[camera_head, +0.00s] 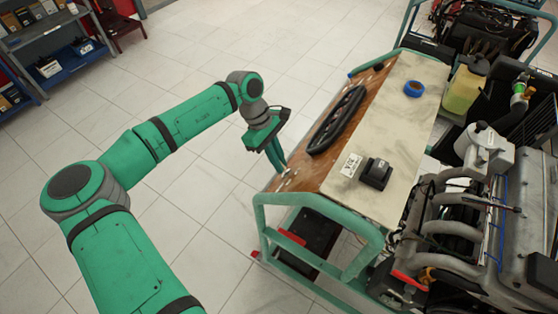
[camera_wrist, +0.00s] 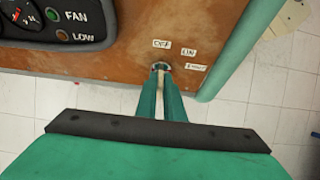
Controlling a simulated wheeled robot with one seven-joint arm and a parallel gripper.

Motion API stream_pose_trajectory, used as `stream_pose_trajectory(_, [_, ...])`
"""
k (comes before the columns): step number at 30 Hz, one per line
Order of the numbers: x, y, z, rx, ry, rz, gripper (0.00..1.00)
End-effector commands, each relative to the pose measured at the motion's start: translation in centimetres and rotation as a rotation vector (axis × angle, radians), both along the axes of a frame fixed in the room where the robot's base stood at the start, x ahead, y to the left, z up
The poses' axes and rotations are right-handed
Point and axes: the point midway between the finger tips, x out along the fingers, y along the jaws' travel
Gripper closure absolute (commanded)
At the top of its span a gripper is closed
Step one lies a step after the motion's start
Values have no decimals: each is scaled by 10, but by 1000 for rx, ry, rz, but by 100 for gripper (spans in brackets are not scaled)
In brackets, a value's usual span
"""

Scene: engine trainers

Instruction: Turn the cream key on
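The cream key (camera_wrist: 160,80) sits in its round switch near the bottom edge of the brown wooden panel (camera_wrist: 110,45). OFF, ON and START labels stand beside the switch, above and to its right. My gripper (camera_wrist: 161,72) has its two green fingers close together at the switch, with the pale key in the narrow gap between them. The fingertips hide much of the key, so its exact angle is hard to tell. In the head view my gripper (camera_head: 284,168) points down at the near left end of the panel (camera_head: 310,174).
A gauge cluster (camera_wrist: 60,20) with FAN and LOW lamps is at the upper left of the wrist view. A green tubular frame (camera_wrist: 235,50) borders the panel. A black box (camera_head: 376,173) and blue tape roll (camera_head: 413,88) lie on the trainer's top; the engine (camera_head: 470,210) stands right.

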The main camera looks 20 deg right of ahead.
Motion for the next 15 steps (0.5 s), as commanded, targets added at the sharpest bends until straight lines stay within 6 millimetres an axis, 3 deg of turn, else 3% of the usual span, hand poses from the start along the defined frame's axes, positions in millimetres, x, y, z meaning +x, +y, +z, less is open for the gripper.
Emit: stream_pose_trajectory(15, [-1,1,-1,-48,-34,-47,100])
